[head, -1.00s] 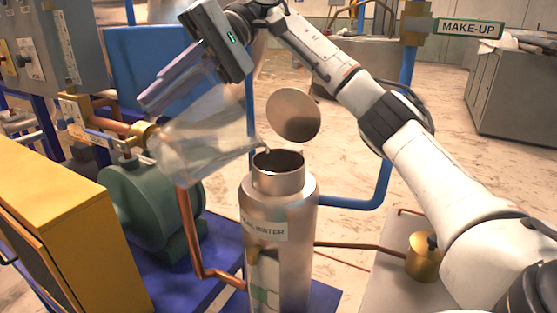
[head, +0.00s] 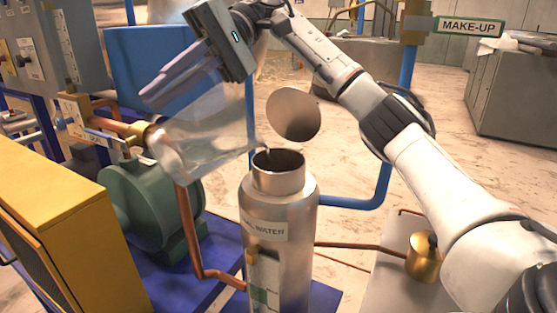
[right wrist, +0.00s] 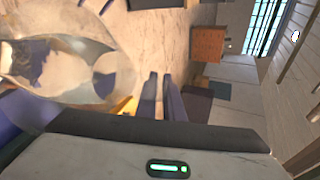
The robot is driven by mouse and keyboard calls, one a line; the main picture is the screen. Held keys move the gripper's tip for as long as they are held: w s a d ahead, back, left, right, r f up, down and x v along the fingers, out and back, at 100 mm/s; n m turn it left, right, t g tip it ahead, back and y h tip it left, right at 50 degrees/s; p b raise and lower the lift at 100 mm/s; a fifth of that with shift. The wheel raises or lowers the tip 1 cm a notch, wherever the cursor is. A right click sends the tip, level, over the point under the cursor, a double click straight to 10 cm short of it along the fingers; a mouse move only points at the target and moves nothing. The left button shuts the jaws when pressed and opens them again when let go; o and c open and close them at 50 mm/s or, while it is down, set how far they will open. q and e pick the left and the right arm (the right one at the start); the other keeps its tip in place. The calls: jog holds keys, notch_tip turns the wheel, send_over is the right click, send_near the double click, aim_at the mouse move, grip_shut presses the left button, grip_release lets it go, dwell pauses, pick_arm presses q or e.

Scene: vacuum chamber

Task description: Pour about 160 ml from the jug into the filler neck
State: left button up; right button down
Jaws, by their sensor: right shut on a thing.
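The clear jug (head: 205,140) is tilted far over, its mouth pointing right and just above the filler neck (head: 278,178). Its lip is at the left side of the open neck, and a small bit of liquid shows at the lip. Clear liquid lies along the jug's lower side. My right gripper (head: 185,82) is shut on the jug from above left; the jug also shows in the right wrist view (right wrist: 70,60). The neck tops a metal cylinder labelled with "WATER". A round metal lid (head: 294,114) stands open above the neck's back. My left gripper is not in view.
A green pump (head: 150,205) and copper pipe stand left of the cylinder. A yellow cabinet (head: 65,220) fills the front left. A blue pipe (head: 355,203) runs behind, and a brass pot (head: 423,258) sits at right. A "MAKE-UP" sign (head: 468,27) hangs at upper right.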

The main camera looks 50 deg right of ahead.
aim_at(152, 133)
pick_arm(q)
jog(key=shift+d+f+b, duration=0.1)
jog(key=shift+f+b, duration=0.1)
jog(key=shift+b, duration=0.15)
pick_arm(e)
jog(key=shift+s+d+r, duration=0.1)
jog(key=shift+d+r, duration=0.05)
jog(key=shift+d, duration=0.05)
dwell(0.5)
